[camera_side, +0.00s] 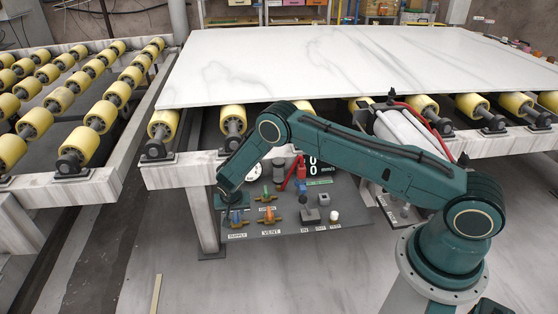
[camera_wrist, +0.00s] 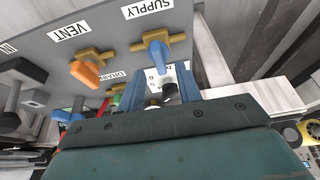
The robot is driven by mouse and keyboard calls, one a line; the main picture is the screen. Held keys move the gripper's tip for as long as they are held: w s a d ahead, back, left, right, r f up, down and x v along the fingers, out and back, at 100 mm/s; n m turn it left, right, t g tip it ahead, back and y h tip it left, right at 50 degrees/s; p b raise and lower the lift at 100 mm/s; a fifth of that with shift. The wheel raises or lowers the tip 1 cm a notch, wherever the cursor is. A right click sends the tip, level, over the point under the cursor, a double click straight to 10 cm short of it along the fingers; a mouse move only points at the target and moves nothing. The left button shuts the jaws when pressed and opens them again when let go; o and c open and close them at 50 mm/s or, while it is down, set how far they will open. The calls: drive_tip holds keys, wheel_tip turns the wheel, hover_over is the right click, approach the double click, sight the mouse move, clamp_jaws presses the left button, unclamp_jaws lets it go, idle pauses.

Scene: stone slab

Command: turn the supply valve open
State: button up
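The supply valve has a blue handle on a brass body; it shows in the wrist view (camera_wrist: 158,54) beside the SUPPLY label (camera_wrist: 147,8), and in the side view (camera_side: 237,216) at the panel's left end. In the wrist view, the handle lies across the brass body. My gripper (camera_wrist: 160,82) is open, its two fingers apart with the handle's end close to the gap between them. I cannot tell whether either finger touches it. In the side view my gripper (camera_side: 232,203) is low over the panel's left end, partly hiding the area behind the valve.
The vent valve (camera_wrist: 87,73) with an orange handle sits beside the supply valve.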

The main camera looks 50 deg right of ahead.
sight(235, 214)
drive_tip(key=shift+x, duration=1.65)
clamp_jaws()
